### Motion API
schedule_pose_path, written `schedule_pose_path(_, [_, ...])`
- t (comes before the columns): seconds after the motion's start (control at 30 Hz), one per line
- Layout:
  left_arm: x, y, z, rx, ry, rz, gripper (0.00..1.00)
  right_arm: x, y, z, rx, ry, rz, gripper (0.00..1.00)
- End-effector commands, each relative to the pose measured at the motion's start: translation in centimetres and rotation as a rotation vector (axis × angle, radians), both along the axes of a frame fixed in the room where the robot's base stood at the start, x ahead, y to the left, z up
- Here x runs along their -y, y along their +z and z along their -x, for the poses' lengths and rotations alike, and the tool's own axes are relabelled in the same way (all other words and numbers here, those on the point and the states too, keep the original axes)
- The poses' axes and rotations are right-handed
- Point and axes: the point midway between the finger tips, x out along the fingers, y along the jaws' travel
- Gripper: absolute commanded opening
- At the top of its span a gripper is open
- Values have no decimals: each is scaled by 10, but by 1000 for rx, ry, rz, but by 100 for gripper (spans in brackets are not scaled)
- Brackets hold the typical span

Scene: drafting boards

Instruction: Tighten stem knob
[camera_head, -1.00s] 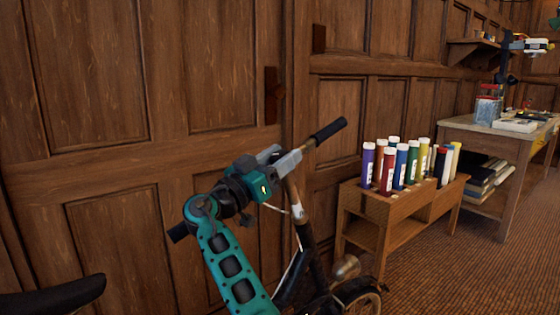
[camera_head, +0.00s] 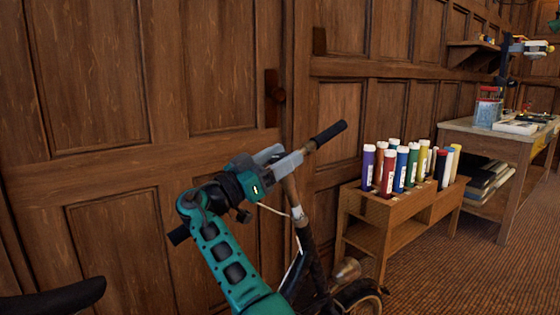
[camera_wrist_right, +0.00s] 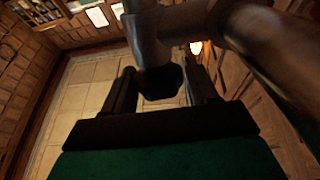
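The folding bicycle stands against the panelled wall; its upright stem (camera_head: 298,205) and a black handlebar grip (camera_head: 328,132) show in the head view. My right gripper (camera_head: 288,163) is at the top of the stem, its grey fingers against the handlebar area. In the right wrist view, a dark knob (camera_wrist_right: 160,82) below a thick tube (camera_wrist_right: 150,35) sits between my two dark fingers (camera_wrist_right: 161,92). The fingers are apart with the knob filling most of the gap; contact is unclear. The head view hides the knob. My left gripper is not in view.
A wooden rack (camera_head: 405,205) with several coloured tubes stands right of the bicycle. A work table (camera_head: 485,130) is farther back. The black saddle (camera_head: 50,300) is at lower left. The wooden wall (camera_head: 110,190) is close behind; carpet is free at lower right.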

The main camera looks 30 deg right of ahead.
Motion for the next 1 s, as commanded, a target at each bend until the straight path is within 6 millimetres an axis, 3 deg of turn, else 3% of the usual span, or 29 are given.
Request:
schedule_pose_path(0.1, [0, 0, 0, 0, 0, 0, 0, 0, -2, 0, -2, -1, -2, 70])
schedule_pose_path(0.47, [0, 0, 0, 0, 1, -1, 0, -8, -6, 0, -5, 2, -6, 70])
schedule_pose_path(1.0, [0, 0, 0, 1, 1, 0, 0, -106, -41, 0, -5, 2, -4, 70])
